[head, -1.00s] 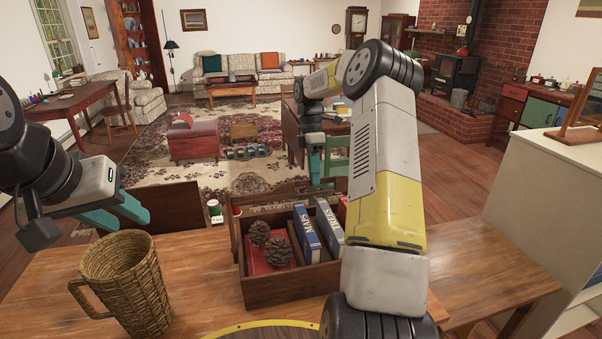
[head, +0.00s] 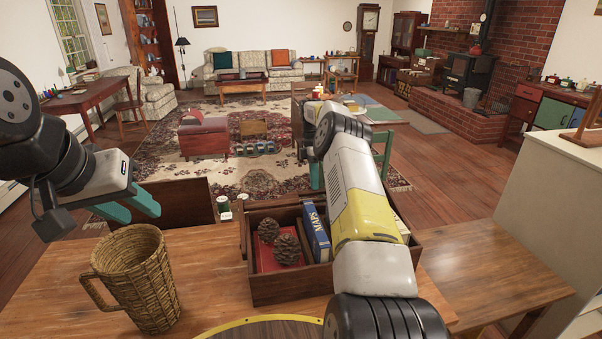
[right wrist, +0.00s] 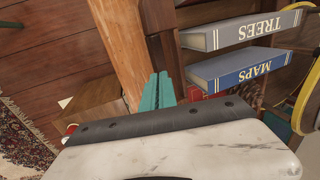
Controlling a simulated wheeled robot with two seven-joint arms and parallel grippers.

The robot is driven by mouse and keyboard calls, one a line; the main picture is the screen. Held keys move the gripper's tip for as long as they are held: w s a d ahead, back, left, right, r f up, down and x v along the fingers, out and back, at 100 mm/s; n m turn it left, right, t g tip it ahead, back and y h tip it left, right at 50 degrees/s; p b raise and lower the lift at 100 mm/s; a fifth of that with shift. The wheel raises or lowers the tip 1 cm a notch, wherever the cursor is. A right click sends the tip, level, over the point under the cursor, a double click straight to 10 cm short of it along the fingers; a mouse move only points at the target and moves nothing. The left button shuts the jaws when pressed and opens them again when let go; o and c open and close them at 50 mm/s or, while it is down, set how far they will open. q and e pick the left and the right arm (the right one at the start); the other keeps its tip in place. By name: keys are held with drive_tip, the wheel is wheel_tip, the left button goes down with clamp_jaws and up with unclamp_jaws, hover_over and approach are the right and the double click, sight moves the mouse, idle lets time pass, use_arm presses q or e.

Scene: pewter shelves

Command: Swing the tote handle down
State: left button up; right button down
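The wooden tote (head: 290,292) stands on the table, holding books and pinecones. A thin wooden bar (head: 243,228) at its left end looks like part of the handle; the rest of the handle is hidden or hard to pick out behind my right arm. My left gripper (head: 130,208) is open and empty, above the table's far left edge. My right gripper is mostly hidden by its own arm in the head view. In the right wrist view its teal fingers (right wrist: 158,92) lie close together beside the tote's wooden side, with nothing seen between them.
A woven mug-shaped basket (head: 150,280) stands left of the tote. A round yellow-rimmed thing (head: 250,322) lies at the front. The table's right part (head: 490,265) is clear.

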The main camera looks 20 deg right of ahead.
wheel_tip(320, 180, down, 3)
drive_tip(key=shift+w+d+r, duration=0.1)
drive_tip(key=shift+w, duration=0.05)
idle(0.3)
drive_tip(key=c, duration=1.4)
unclamp_jaws()
drive_tip(key=shift+d, duration=0.15)
drive_tip(key=shift+o, duration=0.2)
wheel_tip(320, 180, up, 5)
drive_tip(key=s+a, duration=0.2)
drive_tip(key=s, duration=0.2)
drive_tip(key=s+a+r, duration=0.1)
drive_tip(key=s+a, duration=0.1)
drive_tip(key=s, duration=0.3)
drive_tip(key=s+a+r, duration=0.1)
drive_tip(key=s+a, duration=0.1)
drive_tip(key=s, duration=0.3)
